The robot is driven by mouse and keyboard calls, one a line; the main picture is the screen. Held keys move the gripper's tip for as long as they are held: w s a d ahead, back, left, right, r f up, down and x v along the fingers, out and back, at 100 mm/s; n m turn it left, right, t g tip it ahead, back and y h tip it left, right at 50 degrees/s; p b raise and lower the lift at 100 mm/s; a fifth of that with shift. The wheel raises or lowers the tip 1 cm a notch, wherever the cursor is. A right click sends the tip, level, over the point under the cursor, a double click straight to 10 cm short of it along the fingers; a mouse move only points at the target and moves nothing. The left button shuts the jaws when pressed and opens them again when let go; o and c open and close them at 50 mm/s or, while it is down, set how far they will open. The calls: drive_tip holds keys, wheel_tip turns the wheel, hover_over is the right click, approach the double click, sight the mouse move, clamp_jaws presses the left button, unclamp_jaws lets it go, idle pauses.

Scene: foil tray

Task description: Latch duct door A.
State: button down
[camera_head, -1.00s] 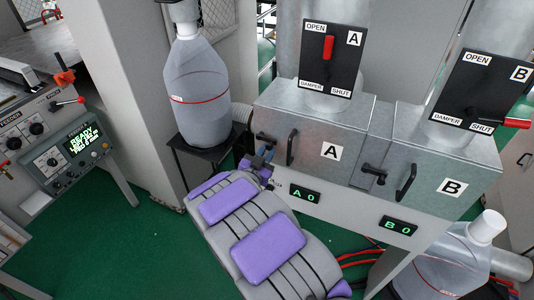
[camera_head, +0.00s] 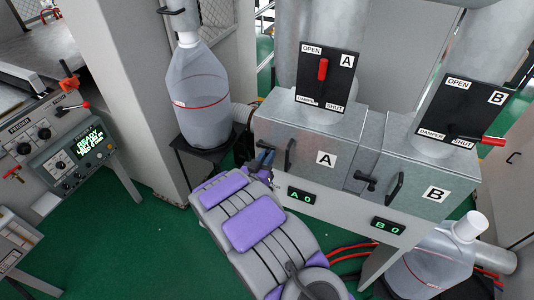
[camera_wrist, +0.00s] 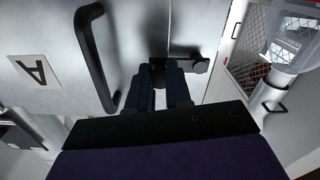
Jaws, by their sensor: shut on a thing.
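Duct door A (camera_head: 310,172) is a grey metal panel with an "A" label and a black bar handle (camera_head: 288,153); it looks closed against its box. Its black latch (camera_head: 264,144) is at the door's left edge. My gripper (camera_head: 263,160) is at that latch. In the wrist view, door A (camera_wrist: 55,45) fills the left, with the handle (camera_wrist: 95,60) left of my gripper (camera_wrist: 167,78). The dark fingers are shut on the free end of the latch lever (camera_wrist: 185,60), which runs roughly sideways to a round end at right. The fingers partly hide the lever.
Door B (camera_head: 427,190) with its own latch (camera_head: 366,182) is to the right. Red damper lever A (camera_head: 323,69) points up; damper lever B (camera_head: 493,141) points right. A large bottle (camera_head: 200,95) stands left of the duct box. Displays read A 0 and B 0.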

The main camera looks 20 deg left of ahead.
drive_tip(key=shift+a+r, duration=0.25)
drive_tip(key=c, duration=1.1)
unclamp_jaws()
drive_tip(key=shift+s+f, duration=0.1)
drive_tip(key=shift+c, duration=0.2)
drive_tip(key=shift+o, duration=0.4)
drive_tip(key=shift+f, duration=0.1)
drive_tip(key=s+a, duration=0.1)
drive_tip(key=s, duration=1.6)
drive_tip(key=shift+a+p, duration=0.25)
drive_tip(key=shift+p, duration=0.1)
drive_tip(key=shift+f, duration=0.1)
